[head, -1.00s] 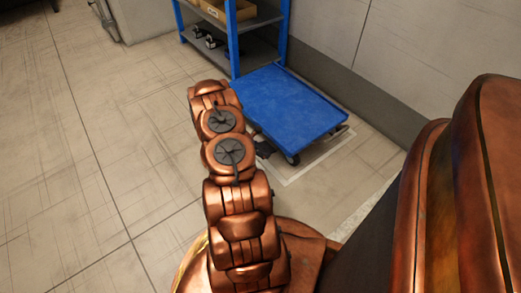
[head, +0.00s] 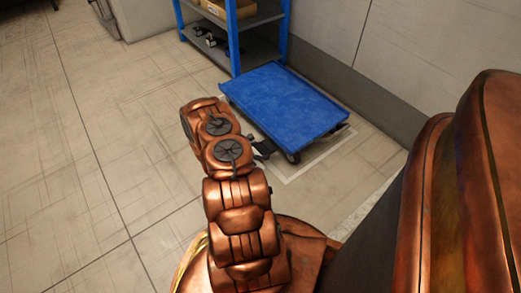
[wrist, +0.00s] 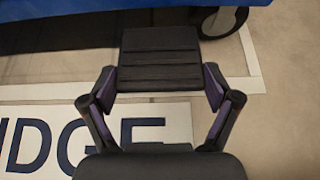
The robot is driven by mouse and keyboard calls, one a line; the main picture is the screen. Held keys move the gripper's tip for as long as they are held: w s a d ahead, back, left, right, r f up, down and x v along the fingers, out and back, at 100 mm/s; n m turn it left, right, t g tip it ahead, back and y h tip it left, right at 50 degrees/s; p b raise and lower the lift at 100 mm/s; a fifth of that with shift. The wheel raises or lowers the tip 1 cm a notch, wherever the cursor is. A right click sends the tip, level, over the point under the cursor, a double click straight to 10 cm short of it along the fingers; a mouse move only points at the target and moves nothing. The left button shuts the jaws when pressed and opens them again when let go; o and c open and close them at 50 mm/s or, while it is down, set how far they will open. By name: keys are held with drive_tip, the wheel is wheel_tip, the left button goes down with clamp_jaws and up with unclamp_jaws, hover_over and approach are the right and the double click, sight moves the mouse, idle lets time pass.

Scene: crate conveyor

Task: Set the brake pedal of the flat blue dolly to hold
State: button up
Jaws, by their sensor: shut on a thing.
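The flat blue dolly (head: 285,100) stands on the floor beside the wall, with dark wheels under it. Its dark brake pedal (head: 262,148) sticks out at the near side in the head view. In the wrist view the pedal is a black ribbed plate (wrist: 160,58), below the dolly's blue edge (wrist: 90,20). My gripper (wrist: 160,82) has a finger on each side of the pedal and is shut on it. In the head view my arm hides the gripper. The pedal's tilt is hard to tell.
A blue shelf rack (head: 233,40) with boxes stands behind the dolly. A grey wall (head: 400,60) runs along its far right side. White floor lines (head: 318,163) frame the dolly, and a white floor label (wrist: 35,140) with dark letters lies under my gripper. Open floor (head: 70,180) lies to the left.

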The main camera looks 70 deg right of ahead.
drive_tip(key=shift+a+f+g+h+b, duration=0.15)
drive_tip(key=shift+f+g+h+b, duration=0.4)
drive_tip(key=shift+f, duration=0.25)
drive_tip(key=shift+f+g+h+b, duration=0.25)
drive_tip(key=shift+f+h+b, duration=0.2)
drive_tip(key=shift+h+b, duration=0.25)
drive_tip(key=shift+d+f+h+b, duration=0.1)
drive_tip(key=shift+d+h+b, duration=0.15)
drive_tip(key=shift+h+b, duration=0.1)
drive_tip(key=shift+g, duration=0.3)
drive_tip(key=o, duration=1.4)
drive_tip(key=shift+o, duration=0.2)
drive_tip(key=v, duration=1.2)
drive_tip(key=shift+s+f, duration=0.1)
drive_tip(key=shift+f, duration=0.05)
